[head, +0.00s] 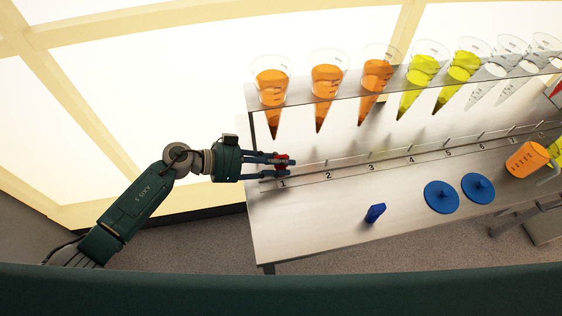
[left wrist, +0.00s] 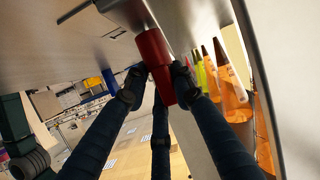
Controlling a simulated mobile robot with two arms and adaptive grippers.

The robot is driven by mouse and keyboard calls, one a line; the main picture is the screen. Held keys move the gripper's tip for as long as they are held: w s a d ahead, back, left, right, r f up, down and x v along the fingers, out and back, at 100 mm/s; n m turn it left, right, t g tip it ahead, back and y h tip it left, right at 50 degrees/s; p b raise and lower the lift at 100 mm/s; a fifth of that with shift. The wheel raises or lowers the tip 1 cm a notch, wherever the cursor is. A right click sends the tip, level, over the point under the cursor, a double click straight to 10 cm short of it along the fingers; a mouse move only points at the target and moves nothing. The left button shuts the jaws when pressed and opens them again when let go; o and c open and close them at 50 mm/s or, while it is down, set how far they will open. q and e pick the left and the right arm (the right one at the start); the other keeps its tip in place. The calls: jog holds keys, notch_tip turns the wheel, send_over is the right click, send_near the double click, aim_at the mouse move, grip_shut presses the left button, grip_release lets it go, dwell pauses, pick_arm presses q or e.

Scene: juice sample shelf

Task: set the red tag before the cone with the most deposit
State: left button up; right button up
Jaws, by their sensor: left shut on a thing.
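My left gripper (head: 284,165) is shut on the red tag (head: 281,159) at the left end of the bench, just above the strip by number 1. In the left wrist view the red tag (left wrist: 155,62) is between the fingers. Clear cones hang in a rack above the numbered strip: three orange, the first (head: 271,92), second (head: 326,84) and third (head: 375,77), then two yellow-green, the fourth (head: 418,82) and fifth (head: 460,74). Their tips look dark; the deposit depths are too small to compare surely. My right gripper is out of view.
A blue tag (head: 375,213) stands on the front of the steel bench (head: 310,225). Two blue discs with knobs (head: 441,197) (head: 478,187) lie to its right. An orange-filled jug (head: 527,159) is at the far right. Empty cones (head: 497,66) hang farther right. The front left bench is clear.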

pick_arm(q)
jog(key=o, duration=1.1)
jog(key=v, duration=1.2)
